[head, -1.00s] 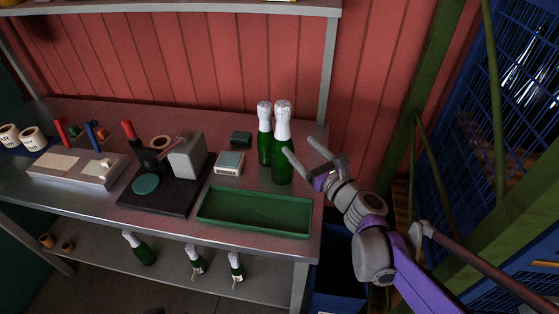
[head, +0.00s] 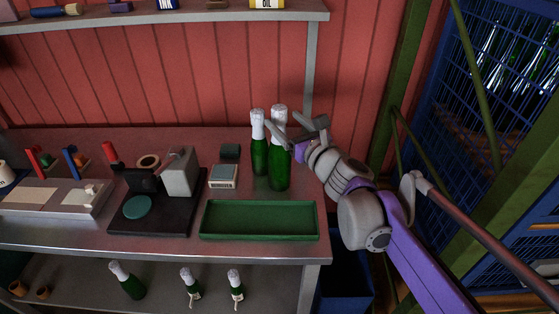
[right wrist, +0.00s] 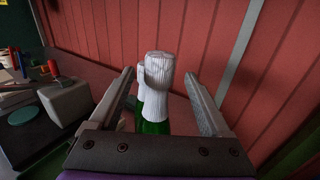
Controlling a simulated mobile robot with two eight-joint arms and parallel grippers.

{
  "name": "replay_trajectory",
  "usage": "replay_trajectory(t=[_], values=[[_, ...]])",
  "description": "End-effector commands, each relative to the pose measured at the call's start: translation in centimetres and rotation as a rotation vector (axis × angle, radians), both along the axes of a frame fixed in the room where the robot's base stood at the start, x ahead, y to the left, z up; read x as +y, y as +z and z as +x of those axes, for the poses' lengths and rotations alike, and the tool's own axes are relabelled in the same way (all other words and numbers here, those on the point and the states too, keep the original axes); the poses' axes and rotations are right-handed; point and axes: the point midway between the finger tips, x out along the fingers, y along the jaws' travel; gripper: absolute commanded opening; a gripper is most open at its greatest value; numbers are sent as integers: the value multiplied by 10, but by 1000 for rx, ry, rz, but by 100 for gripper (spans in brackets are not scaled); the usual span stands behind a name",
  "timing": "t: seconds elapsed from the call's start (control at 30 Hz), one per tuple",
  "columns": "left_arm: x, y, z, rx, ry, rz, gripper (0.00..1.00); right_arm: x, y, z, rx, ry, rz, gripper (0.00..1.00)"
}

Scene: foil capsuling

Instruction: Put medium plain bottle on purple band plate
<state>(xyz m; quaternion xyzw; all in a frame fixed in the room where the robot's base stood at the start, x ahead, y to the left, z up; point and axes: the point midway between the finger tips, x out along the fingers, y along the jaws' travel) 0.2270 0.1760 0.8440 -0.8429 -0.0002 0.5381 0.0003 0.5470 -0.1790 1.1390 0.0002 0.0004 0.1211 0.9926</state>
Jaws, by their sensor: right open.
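Two green bottles with white foil tops stand upright on the bench, a nearer, larger one (head: 279,174) and a slightly smaller one (head: 259,153) beside it. I cannot tell which bottle is the medium plain one. My right gripper (head: 298,130) is open at the height of the nearer bottle's neck, one finger crossing in front of it. In the right wrist view a white foil top (right wrist: 159,75) lies between the open fingers, partly covering the other bottle behind. No plate with a purple band can be made out. My left gripper is out of view.
An empty green tray (head: 258,232) lies before the bottles. A black stand (head: 160,222) with a green disc and grey block is left of it. Small boxes (head: 222,178) sit between. Several bottles (head: 127,281) lie or lean on the lower shelf. Blue bin lower right.

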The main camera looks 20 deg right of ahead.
Motion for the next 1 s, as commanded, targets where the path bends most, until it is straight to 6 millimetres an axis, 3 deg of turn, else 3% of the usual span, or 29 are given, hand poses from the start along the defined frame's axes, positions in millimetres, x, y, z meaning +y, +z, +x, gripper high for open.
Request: replay_trajectory(t=[0.23, 0.5, 0.8, 1.0], values=[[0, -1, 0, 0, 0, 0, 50, 5, -2, 20, 0, 2, 2, 81], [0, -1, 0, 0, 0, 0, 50, 14, -6, 56, 0, 1, 2, 81], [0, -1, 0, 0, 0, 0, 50, 15, -6, 61, 0, 1, 0, 81], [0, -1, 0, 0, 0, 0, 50, 15, -6, 61, 0, 1, 0, 47]])
